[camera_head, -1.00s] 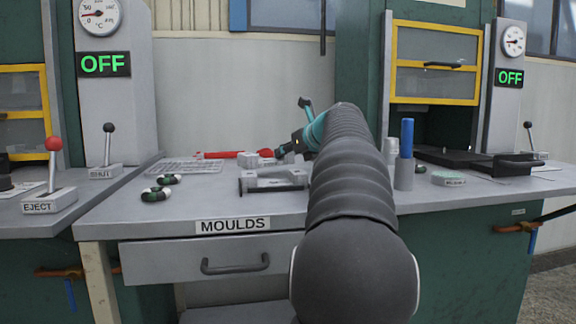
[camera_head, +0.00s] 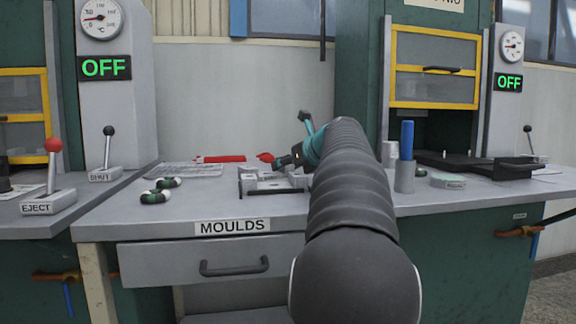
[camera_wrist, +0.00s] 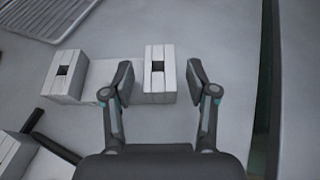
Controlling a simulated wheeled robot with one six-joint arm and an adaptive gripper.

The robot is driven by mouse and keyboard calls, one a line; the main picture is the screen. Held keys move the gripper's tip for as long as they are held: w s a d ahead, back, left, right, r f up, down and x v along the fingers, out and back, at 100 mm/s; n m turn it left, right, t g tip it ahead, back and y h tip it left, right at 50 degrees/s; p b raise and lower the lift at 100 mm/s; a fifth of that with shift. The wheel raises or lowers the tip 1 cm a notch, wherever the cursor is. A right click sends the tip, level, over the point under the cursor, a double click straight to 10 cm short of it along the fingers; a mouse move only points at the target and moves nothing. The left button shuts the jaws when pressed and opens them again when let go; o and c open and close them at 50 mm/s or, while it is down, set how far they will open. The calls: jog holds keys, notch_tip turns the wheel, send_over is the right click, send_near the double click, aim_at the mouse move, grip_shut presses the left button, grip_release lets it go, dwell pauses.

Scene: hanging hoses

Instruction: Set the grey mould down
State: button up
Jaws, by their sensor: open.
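The grey mould (camera_wrist: 104,76) has two raised blocks joined by a lower flat part, each with a dark square opening. In the wrist view it appears to lie on the bench top. My gripper (camera_wrist: 158,80) is open, with one finger on each side of the mould's right block and a visible gap at the right finger. In the head view my gripper (camera_head: 288,160) is low over the bench behind my arm, and the mould is partly hidden there.
Another pale block with black handles (camera_wrist: 45,146) lies close by at lower left. A wire rack (camera_wrist: 50,15) is at upper left. In the head view, a blue-handled tool in a grey holder (camera_head: 405,158) stands right of my arm.

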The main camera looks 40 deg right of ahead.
jog(key=p+v, duration=0.1)
jog(key=v, duration=1.1)
jog(key=shift+r, duration=0.1)
